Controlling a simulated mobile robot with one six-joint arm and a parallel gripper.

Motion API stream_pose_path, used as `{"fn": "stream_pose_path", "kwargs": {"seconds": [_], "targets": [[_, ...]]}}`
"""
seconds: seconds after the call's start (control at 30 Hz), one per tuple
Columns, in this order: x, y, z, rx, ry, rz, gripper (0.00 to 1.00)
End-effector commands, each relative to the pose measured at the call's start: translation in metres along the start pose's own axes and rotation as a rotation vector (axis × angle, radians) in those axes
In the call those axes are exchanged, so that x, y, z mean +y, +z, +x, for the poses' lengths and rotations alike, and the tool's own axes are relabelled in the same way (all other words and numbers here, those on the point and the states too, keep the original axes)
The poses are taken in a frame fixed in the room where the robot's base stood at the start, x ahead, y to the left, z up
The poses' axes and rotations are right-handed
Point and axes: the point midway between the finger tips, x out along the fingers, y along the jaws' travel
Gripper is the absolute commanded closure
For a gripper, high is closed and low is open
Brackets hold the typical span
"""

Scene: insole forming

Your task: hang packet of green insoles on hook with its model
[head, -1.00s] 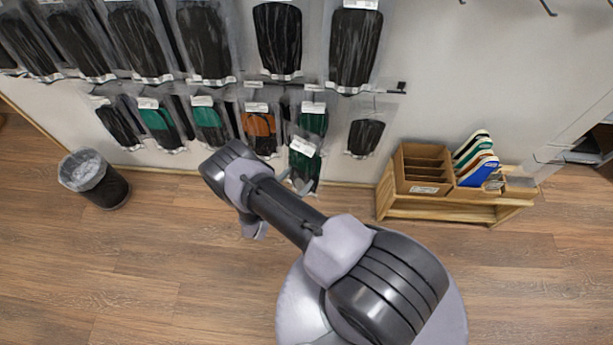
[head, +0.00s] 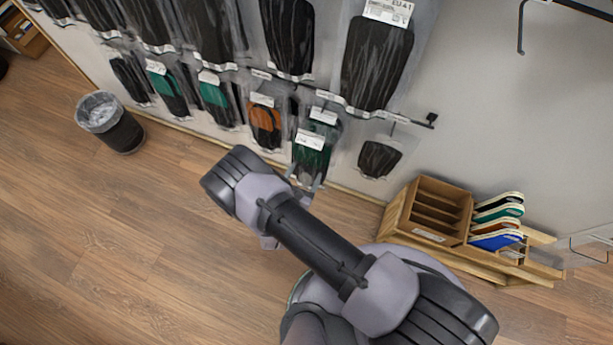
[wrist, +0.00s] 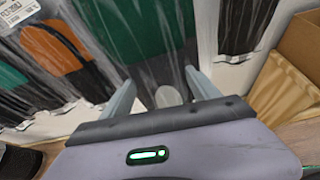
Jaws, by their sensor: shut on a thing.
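My gripper (head: 314,183) is shut on the lower end of a clear packet of green insoles (head: 312,158) with a white label. The packet is upright in front of the lower row of the rack. It overlaps a hanging packet (head: 326,116), of which the white label and upper part show. In the wrist view, both fingers of my gripper (wrist: 160,90) pinch the packet (wrist: 130,25), which is green above and dark below. Other green packets (head: 168,92) (head: 214,100) hang further left. Whether the held packet touches a hook is hidden.
An orange packet (head: 264,122) hangs just left, a small black packet (head: 379,158) just right. Large black packets (head: 377,62) hang above. A wooden box (head: 432,210) and upright insoles (head: 497,222) stand on a low bench at right. A bin (head: 112,122) stands left.

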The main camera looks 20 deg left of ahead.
Motion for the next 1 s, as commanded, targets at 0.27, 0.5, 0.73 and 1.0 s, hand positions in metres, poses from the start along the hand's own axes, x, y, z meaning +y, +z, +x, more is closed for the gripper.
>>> {"fn": "stream_pose_path", "kwargs": {"seconds": [0.27,0.5,0.73,1.0], "targets": [[-0.001,0.006,0.019,-0.001,-0.003,0.001,0.73],[-0.001,0.012,0.035,-0.001,-0.003,0.001,0.73],[0.000,0.017,0.050,-0.001,-0.002,0.001,0.73],[-0.001,0.019,0.067,0.000,-0.002,0.001,0.73]]}}
